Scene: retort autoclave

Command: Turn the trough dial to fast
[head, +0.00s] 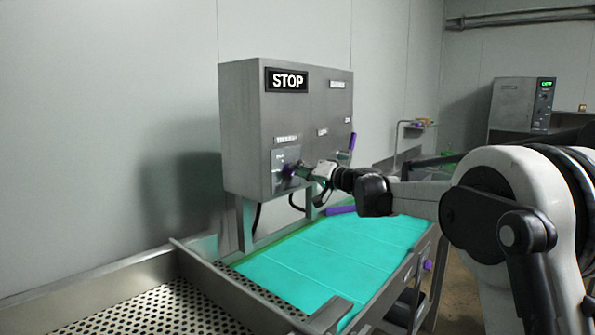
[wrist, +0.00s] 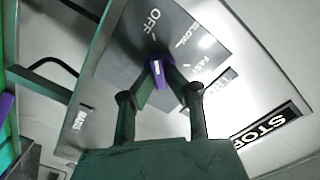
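The trough dial is a purple knob (head: 287,171) on a small plate low on the front of the grey control box. In the wrist view the dial (wrist: 158,68) sits on a dark plate (wrist: 125,60) marked OFF, SLOW and FAST. My gripper (wrist: 160,82) is at the dial, one finger on each side, and the fingertips appear closed against it. The head view shows my gripper (head: 296,171) reaching it from the right. The fingers partly cover the knob, and I cannot read its setting clearly.
The grey control box (head: 240,130) carries a STOP sign (head: 287,80) and a purple lever (head: 352,141) on its right. Below is a trough of turquoise liquid (head: 320,255), with a perforated metal tray (head: 150,312) at left. A cabinet with a green display (head: 515,105) stands far right.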

